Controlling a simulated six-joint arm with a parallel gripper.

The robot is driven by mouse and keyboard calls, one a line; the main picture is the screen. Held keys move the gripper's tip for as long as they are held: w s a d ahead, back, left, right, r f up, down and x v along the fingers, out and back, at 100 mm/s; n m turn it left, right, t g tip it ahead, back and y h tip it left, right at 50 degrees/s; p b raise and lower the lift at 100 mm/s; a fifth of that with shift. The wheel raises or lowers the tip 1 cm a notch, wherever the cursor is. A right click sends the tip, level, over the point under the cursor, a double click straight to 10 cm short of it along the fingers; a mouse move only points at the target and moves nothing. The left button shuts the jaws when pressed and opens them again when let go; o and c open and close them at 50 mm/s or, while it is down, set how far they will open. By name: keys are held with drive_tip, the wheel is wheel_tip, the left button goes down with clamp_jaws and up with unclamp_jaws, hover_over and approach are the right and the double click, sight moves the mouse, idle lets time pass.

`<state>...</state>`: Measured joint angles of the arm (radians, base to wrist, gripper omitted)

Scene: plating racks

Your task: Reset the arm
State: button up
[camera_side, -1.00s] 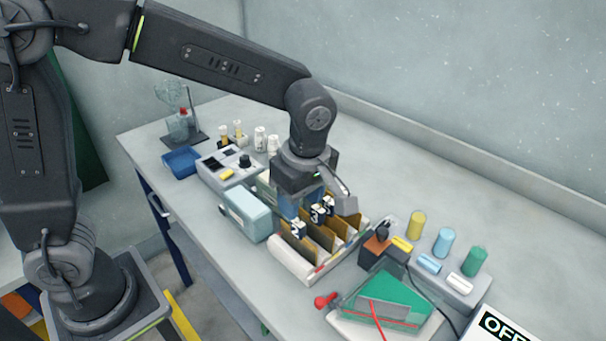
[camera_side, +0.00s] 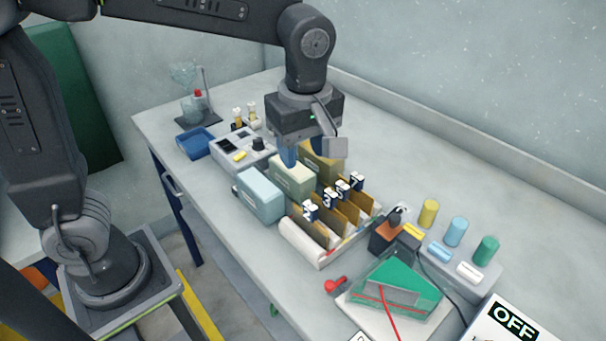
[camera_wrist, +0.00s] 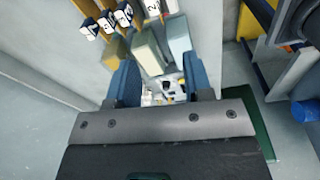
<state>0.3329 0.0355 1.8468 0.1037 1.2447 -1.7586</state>
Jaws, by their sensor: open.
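My gripper (camera_side: 298,152) is open and empty, its blue fingers pointing down above the pale green and olive boxes on the bench. In the wrist view its two blue fingers (camera_wrist: 170,84) stand apart with nothing held between them. The rack (camera_side: 302,245) stands to the lower right of my gripper, clear of it, and holds several brown plates with numbered white-and-black clips (camera_side: 310,211). The clips also show at the top left of the wrist view (camera_wrist: 107,24).
Below my gripper are a light blue box (camera_side: 260,196), a pale green box (camera_side: 292,182) and an olive box (camera_side: 322,165). Left are a meter unit (camera_side: 238,150) and blue tray (camera_side: 195,143). Right are coloured cylinders (camera_side: 456,232) and a green wedge (camera_side: 402,280). The bench's back right is clear.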

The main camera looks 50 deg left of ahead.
drive_tip(key=s+a+m+t+h, duration=0.1)
drive_tip(key=s+a+m+t, duration=0.4)
drive_tip(key=s+a+m, duration=0.4)
drive_tip(key=shift+s+a+m, duration=0.35)
drive_tip(key=shift+s+m, duration=1.15)
drive_tip(key=shift+m, duration=1.9)
